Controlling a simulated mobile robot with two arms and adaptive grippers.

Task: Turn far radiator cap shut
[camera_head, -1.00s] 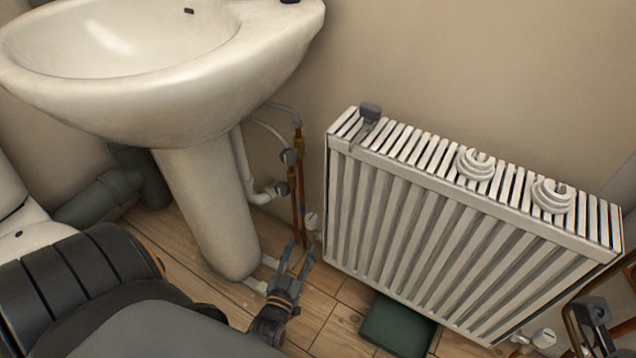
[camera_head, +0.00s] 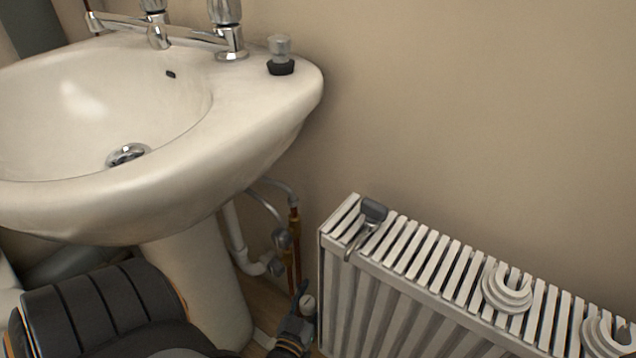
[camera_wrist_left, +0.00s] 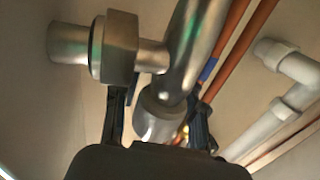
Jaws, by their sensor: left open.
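The radiator (camera_head: 375,310) stands against the wall on the right in the head view. Its far cap (camera_head: 307,303) is a small pale knob beside the radiator's left end, at the foot of the copper pipes. My left gripper (camera_head: 300,318) is at this cap, partly hidden by its own arm. In the left wrist view the cap (camera_wrist_left: 158,118) sits between the two open fingers of the gripper (camera_wrist_left: 160,125), below a metal valve body (camera_wrist_left: 118,45). I cannot tell whether either finger touches the cap. My right gripper is not in view.
The sink (camera_head: 215,145) and its pedestal (camera_head: 205,285) are left of the pipes (camera_head: 295,235). A white drain pipe (camera_wrist_left: 290,65) and copper pipes (camera_wrist_left: 240,45) run close by on the right in the wrist view. A grey-handled tool (camera_head: 372,212) lies on the radiator top.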

